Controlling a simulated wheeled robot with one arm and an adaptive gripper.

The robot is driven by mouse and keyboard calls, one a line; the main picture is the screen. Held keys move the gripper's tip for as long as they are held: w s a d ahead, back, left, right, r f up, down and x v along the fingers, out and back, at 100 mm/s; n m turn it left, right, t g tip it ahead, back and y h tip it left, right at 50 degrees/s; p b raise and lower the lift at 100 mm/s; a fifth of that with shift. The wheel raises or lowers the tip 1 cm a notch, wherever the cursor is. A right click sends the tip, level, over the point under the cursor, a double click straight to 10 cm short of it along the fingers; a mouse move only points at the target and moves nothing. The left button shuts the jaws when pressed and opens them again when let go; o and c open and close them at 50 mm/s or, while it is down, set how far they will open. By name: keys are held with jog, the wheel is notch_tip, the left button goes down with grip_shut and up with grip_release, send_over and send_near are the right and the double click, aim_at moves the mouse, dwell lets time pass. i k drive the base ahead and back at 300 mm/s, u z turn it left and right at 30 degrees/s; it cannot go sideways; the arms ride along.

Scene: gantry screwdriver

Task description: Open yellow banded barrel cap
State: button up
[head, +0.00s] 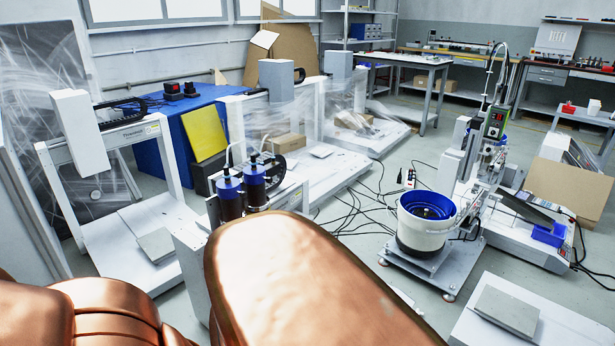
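I cannot pick out a yellow banded barrel or its cap for certain. My arm fills the lower middle and lower left of the view. My gripper is not in view.
A white bowl feeder with a blue inside (428,213) stands right of centre. A white gantry frame (100,140) stands at the left, with a yellow panel (204,133) behind it. Cables (365,205) lie on the floor. A cardboard box (570,190) is at the right.

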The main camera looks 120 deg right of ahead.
aim_at(252, 175)
jog(key=z, duration=4.05)
